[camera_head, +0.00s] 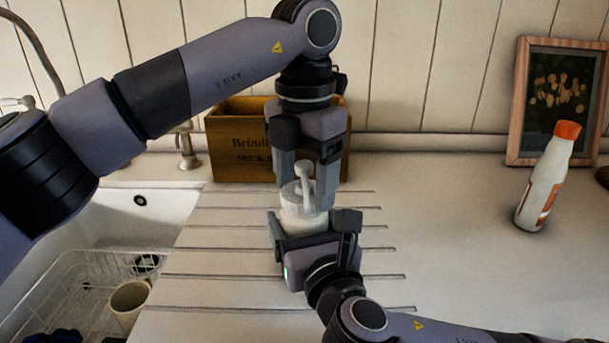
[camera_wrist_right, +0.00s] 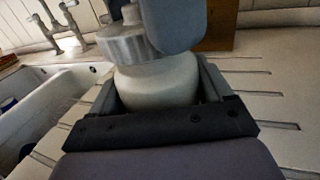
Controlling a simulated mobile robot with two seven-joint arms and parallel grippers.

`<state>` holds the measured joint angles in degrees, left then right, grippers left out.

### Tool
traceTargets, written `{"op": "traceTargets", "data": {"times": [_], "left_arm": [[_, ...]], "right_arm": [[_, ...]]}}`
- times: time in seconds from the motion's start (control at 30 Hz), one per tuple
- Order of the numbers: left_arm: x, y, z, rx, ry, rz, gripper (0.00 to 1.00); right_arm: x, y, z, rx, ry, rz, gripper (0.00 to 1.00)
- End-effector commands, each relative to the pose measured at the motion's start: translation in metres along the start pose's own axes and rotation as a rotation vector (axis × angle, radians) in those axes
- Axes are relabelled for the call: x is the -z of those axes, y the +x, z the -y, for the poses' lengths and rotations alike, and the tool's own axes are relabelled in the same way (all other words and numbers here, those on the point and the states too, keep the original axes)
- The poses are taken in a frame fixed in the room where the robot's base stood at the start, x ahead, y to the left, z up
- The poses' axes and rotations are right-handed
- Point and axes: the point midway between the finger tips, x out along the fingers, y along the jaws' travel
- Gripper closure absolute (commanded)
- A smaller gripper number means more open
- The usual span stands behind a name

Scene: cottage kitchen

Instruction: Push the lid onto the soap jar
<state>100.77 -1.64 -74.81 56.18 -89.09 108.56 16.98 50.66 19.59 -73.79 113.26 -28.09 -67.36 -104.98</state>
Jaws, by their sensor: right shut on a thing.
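The soap jar (camera_head: 303,222) is a squat, pale jar standing on the counter. In the right wrist view its cream body (camera_wrist_right: 160,80) sits between my right fingers. My right gripper (camera_head: 314,228) is shut on the jar. The grey lid (camera_head: 297,196) with its pump spout is at the jar's mouth. In the right wrist view the lid (camera_wrist_right: 125,46) looks off to the left of the jar's middle; whether it is seated I cannot tell. My left gripper (camera_head: 306,182) points down from above, fingers apart on either side of the pump, partly hiding the lid.
A wooden crate (camera_head: 232,150) stands behind the jar. The sink (camera_head: 140,225) with a wire rack and a cup (camera_head: 128,300) is at the left. A white bottle with an orange cap (camera_head: 547,180) leans at the right, before a framed picture (camera_head: 557,95). The counter between is clear.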

Motion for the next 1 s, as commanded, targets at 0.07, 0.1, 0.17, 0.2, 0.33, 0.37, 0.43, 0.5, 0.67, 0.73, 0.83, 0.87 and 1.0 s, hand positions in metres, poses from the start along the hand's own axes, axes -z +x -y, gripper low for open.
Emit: {"op": "traceTargets", "data": {"times": [0.07, 0.1, 0.17, 0.2, 0.33, 0.37, 0.43, 0.5, 0.67, 0.73, 0.83, 0.87, 1.0], "left_arm": [[0.0, 0.002, 0.0, 0.0, 0.0, 0.0, 0.61], [0.0, 0.003, 0.0, 0.0, 0.0, 0.0, 0.61], [0.0, 0.004, 0.0, 0.0, 0.0, 0.0, 0.61], [0.0, 0.005, 0.0, 0.0, 0.0, 0.0, 0.61], [0.0, 0.007, 0.0, 0.0, 0.001, 0.0, 0.61], [0.0, 0.008, 0.0, 0.0, 0.001, 0.0, 0.61], [0.0, 0.008, 0.0, 0.0, 0.001, 0.001, 0.19], [0.0, 0.008, 0.0, 0.0, 0.0, 0.0, 0.02], [0.0, 0.008, 0.0, 0.0, 0.0, 0.0, 0.02], [0.0, 0.008, 0.0, 0.0, 0.0, 0.0, 0.02], [0.0, 0.005, 0.0, -0.001, 0.0, 0.001, 0.02], [0.0, 0.003, 0.0, -0.001, -0.001, 0.001, 0.02], [-0.001, -0.017, 0.0, -0.003, -0.002, 0.003, 0.02]], "right_arm": [[0.002, 0.0, -0.001, -0.001, 0.002, -0.005, 0.75], [0.002, 0.0, -0.001, -0.001, 0.002, -0.006, 0.75], [0.002, 0.0, -0.001, -0.001, 0.002, -0.006, 0.75], [0.002, 0.0, -0.001, -0.001, 0.002, -0.006, 0.75], [0.002, 0.0, -0.001, -0.002, 0.002, -0.006, 0.75], [0.002, 0.0, -0.001, -0.002, 0.002, -0.006, 0.75], [0.002, 0.0, -0.001, -0.002, 0.002, -0.006, 0.75], [0.003, 0.0, -0.001, -0.002, 0.002, -0.006, 0.75], [0.003, -0.001, -0.001, -0.002, 0.002, -0.006, 0.75], [0.003, -0.001, -0.001, -0.002, 0.002, -0.006, 0.75], [0.003, -0.001, -0.001, -0.002, 0.002, -0.007, 0.75], [0.003, -0.001, -0.001, -0.002, 0.002, -0.007, 0.75], [0.003, -0.001, -0.001, -0.002, 0.002, -0.007, 0.75]]}}
